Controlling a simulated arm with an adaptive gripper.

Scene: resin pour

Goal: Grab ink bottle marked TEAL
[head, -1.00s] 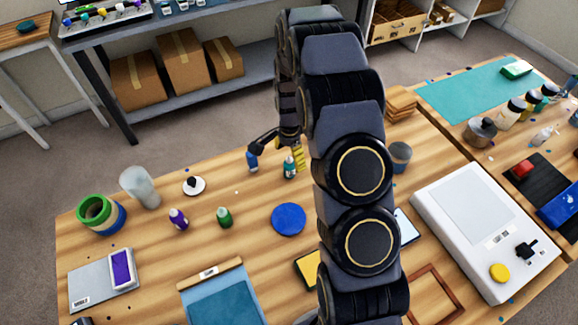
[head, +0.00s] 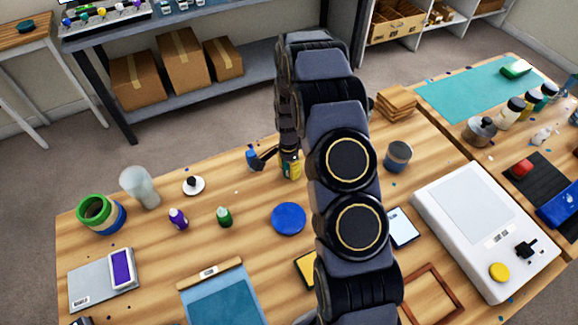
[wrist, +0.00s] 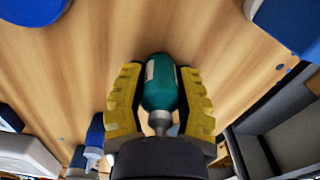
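A teal bottle (wrist: 160,85) with a pale label strip and a grey neck stands between the yellow ridged fingers of my gripper (wrist: 160,95) in the wrist view. The fingers lie against both its sides with no clear gap, and its neck points toward my palm. I cannot read its label. In the head view my gripper (head: 291,168) is low over the far middle of the wooden table, and the fingers mostly hide the bottle. A blue bottle (head: 252,158) stands just left of it. A purple bottle (head: 178,219) and a green bottle (head: 224,217) stand nearer, to the left.
A blue disc (head: 289,219) lies in front of my gripper. A grey cup (head: 398,157) and a stack of wooden pieces (head: 396,103) are to the right, beyond my arm. A frosted cup (head: 139,188) and tape rolls (head: 100,213) stand at the left.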

